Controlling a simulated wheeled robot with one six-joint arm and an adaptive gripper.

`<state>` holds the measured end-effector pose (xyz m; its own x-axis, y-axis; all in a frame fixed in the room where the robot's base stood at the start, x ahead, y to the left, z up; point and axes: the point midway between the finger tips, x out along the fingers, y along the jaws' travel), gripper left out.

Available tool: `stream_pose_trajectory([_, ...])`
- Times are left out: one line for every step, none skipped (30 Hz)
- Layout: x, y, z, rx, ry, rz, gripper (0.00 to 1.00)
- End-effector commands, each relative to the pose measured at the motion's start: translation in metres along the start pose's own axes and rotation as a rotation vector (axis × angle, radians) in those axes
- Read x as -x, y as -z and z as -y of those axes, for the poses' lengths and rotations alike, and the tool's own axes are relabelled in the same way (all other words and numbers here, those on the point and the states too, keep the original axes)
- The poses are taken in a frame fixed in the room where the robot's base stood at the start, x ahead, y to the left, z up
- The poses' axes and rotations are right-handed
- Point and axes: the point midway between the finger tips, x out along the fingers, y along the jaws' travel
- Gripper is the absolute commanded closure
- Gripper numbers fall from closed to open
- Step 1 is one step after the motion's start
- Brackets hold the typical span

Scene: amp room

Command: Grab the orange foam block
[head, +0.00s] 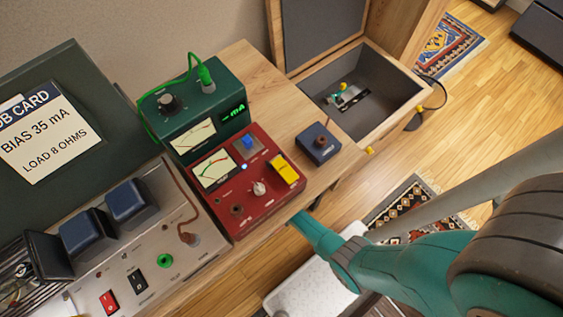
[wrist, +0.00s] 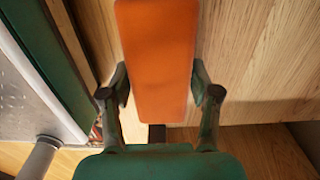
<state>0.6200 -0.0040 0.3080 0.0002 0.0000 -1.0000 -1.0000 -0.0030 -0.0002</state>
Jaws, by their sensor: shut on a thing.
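The orange foam block (wrist: 155,40) stands out in the middle of the wrist view, long and flat-faced, reaching from the top edge down between my fingers. My gripper (wrist: 158,88) is shut on it, with one finger against each long side. A wooden surface lies behind the block; I cannot tell whether the block touches it. In the head view my teal arm reaches in from the right to the bench's front edge. The fingers and the block are hidden in that view.
A red meter unit (head: 223,201) and a green meter box (head: 196,128) stand on the wooden bench (head: 258,86). A small dark blue box (head: 318,144) sits near the bench edge. An open wooden cabinet (head: 391,113) stands behind. A white padded seat (head: 312,287) is below my arm.

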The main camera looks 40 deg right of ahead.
Motion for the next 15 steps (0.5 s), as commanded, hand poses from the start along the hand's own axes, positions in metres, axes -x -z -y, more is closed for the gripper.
stream_pose_trajectory([-0.0001, 0.0013, -0.001, -0.001, 0.0, 0.0, 0.73])
stream_pose_trajectory([0.0, 0.002, -0.0013, -0.001, 0.0, 0.0, 0.73])
stream_pose_trajectory([0.0, 0.0028, -0.0017, -0.001, 0.0, 0.0, 0.73])
stream_pose_trajectory([0.0, 0.0034, -0.0019, 0.0, 0.0, 0.0, 0.73])
stream_pose_trajectory([0.0, 0.0039, -0.0021, 0.0, 0.0, 0.0, 0.73])
stream_pose_trajectory([0.0001, 0.0043, -0.0023, 0.0, 0.0, 0.0, 0.73])
stream_pose_trajectory([0.0001, 0.0046, -0.0023, 0.0, 0.0, 0.0, 0.73])
stream_pose_trajectory([0.0001, 0.0047, -0.0024, 0.001, 0.0, 0.0, 0.73])
stream_pose_trajectory([0.0001, 0.0047, -0.0025, 0.001, 0.0, 0.0, 0.73])
stream_pose_trajectory([0.0001, 0.0047, -0.0025, 0.001, 0.0, 0.0, 0.73])
stream_pose_trajectory([0.0001, 0.0047, -0.0025, 0.001, 0.0, 0.0, 0.73])
stream_pose_trajectory([0.0, 0.0046, -0.0026, 0.001, 0.0, 0.0, 0.73])
stream_pose_trajectory([0.0, 0.0046, -0.0026, 0.001, 0.0, 0.0, 0.73])
stream_pose_trajectory([0.0, 0.0046, -0.0026, 0.001, 0.0, 0.0, 0.73])
stream_pose_trajectory([0.0, 0.0046, -0.0026, 0.001, 0.0, 0.0, 0.29])
